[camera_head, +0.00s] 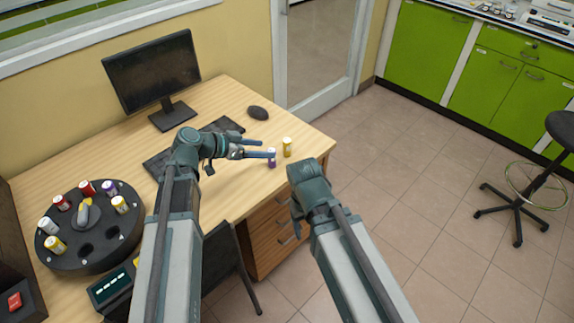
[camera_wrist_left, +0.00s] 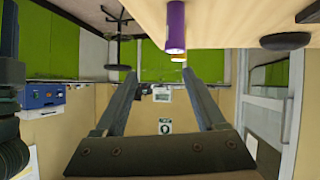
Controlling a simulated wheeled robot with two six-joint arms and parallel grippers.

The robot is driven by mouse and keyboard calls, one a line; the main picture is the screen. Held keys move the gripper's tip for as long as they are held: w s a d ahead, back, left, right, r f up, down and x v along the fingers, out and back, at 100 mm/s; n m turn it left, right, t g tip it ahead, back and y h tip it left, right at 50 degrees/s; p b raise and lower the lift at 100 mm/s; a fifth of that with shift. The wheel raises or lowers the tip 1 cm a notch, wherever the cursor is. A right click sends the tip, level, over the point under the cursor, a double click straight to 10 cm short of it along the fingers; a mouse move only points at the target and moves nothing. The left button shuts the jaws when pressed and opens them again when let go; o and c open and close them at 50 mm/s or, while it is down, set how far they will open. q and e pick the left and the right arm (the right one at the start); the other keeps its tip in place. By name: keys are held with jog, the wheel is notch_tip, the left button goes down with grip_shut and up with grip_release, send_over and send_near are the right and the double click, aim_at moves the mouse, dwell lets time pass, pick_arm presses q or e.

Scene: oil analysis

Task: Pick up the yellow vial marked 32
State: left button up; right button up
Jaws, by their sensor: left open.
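A yellow vial (camera_head: 287,146) stands upright near the desk's right end. A purple vial (camera_head: 272,160) stands beside it, nearer to me. My left gripper (camera_head: 267,149) is open and empty, its fingers pointing right toward these two vials. In the left wrist view, which is upside down, the purple vial (camera_wrist_left: 175,26) is in front and the yellow vial (camera_wrist_left: 179,57) is mostly hidden behind it. Both appear above the open fingers (camera_wrist_left: 160,78) there. Number markings are too small to read. My right gripper (camera_head: 296,208) is off the desk's front edge; its fingers are mostly hidden.
A black round rack (camera_head: 84,262) at left holds several vials, yellow, red, white and purple, with some empty holes. A monitor (camera_head: 152,72), keyboard (camera_head: 160,163) and mouse (camera_head: 258,113) are on the desk (camera_head: 235,100). Desktop around the two loose vials is mostly clear.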

aim_at(285, 141)
pick_arm(q)
jog(key=shift+m+t+h, duration=0.3)
jog(key=shift+t+h, duration=0.1)
jog(key=shift+t, duration=0.5)
jog(key=w+d+f+b, duration=0.1)
jog(key=w, duration=0.1)
jog(key=w+d+b, duration=0.1)
jog(key=w, duration=0.1)
jog(key=w+d+f+b, duration=0.1)
jog(key=w+b, duration=0.1)
jog(key=shift+w+f, duration=0.25)
jog(key=shift+f, duration=0.1)
jog(key=shift+w+d+f, duration=0.1)
jog(key=shift+w+d, duration=0.15)
jog(key=shift+d, duration=0.15)
jog(key=shift+w+d+f+b, duration=0.15)
jog(key=shift+d+f+b, duration=0.3)
jog(key=shift+b, duration=0.1)
jog(key=b+x, duration=0.1)
jog(key=x, duration=0.3)
jog(key=shift+d+f+b, duration=0.1)
jog(key=shift+b, duration=0.3)
pick_arm(e)
notch_tip(285, 141, down, 8)
pick_arm(q)
grip_shut()
